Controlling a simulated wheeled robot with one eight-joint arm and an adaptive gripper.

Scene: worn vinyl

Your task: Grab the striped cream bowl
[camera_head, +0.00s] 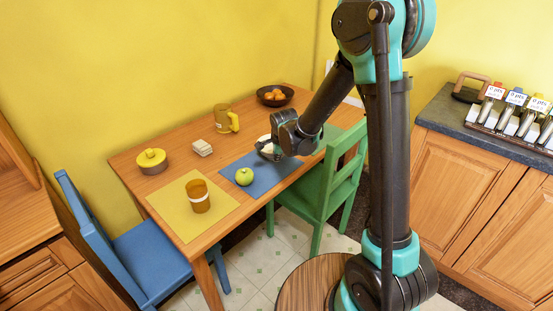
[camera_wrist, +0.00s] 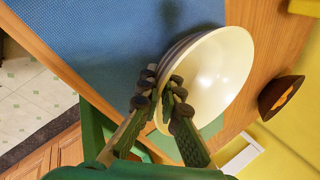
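The striped cream bowl (camera_wrist: 222,68) fills the middle right of the wrist view, with its pale inside showing and dark bands on its outer wall. My gripper (camera_wrist: 161,92) is at its near rim, one finger over the inside and the other outside, with the wall pinched between them. In the head view the bowl (camera_head: 264,139) is mostly hidden behind my gripper (camera_head: 268,151), above the far end of the blue mat (camera_head: 270,180). I cannot tell whether its base touches the mat.
A green apple (camera_head: 244,176) lies on the blue mat. A brown cup (camera_head: 198,196) stands on the yellow mat (camera_head: 175,213). A green chair (camera_head: 335,180) is at the table's near side.

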